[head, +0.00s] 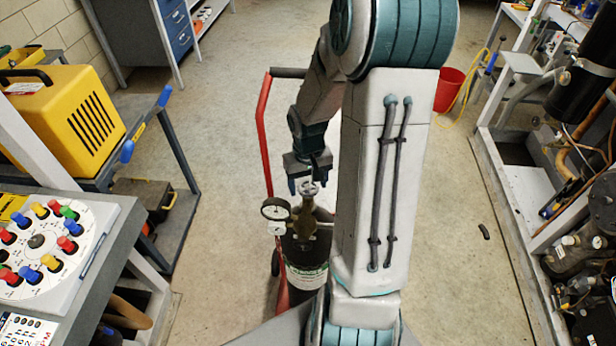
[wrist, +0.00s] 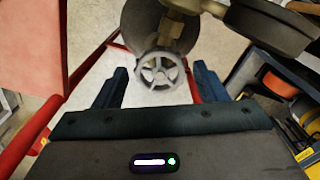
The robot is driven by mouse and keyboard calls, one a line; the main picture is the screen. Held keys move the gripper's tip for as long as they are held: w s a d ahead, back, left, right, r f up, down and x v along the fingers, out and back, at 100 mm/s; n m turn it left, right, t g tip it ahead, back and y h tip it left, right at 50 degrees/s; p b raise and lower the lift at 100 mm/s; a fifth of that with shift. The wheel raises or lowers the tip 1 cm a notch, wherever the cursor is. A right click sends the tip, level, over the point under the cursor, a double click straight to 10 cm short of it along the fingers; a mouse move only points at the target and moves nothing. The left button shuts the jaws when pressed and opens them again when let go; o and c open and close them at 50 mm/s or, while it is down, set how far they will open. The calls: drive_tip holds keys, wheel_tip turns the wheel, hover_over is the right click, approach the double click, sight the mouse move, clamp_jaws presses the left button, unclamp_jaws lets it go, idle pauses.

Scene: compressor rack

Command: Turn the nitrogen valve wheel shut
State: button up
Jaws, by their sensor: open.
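The nitrogen valve wheel (head: 310,188) is a small grey spoked handwheel on top of a dark cylinder (head: 304,262) with a pale label. In the wrist view the wheel (wrist: 161,72) sits between the two blue fingers of my gripper (wrist: 158,88), with a gap on each side. My gripper (head: 308,184) is open and points down just above the wheel in the head view. Whether the fingertips reach down to the wheel's level is hard to tell. A brass valve body (wrist: 172,28) shows beyond the wheel.
A round gauge (head: 275,209) juts out left of the valve. A red cart handle (head: 265,130) rises behind the cylinder. A yellow machine (head: 65,118) stands on a cart at left, a compressor rack (head: 520,190) at right. Floor between is mostly clear.

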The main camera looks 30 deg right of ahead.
drive_tip(key=n+p, duration=0.2)
drive_tip(key=n, duration=0.2)
drive_tip(key=shift+r, duration=0.2)
drive_tip(key=shift+f+n+p, duration=0.2)
drive_tip(key=shift+n+p, duration=0.45)
drive_tip(key=shift+n, duration=0.95)
drive_tip(key=c, duration=0.7)
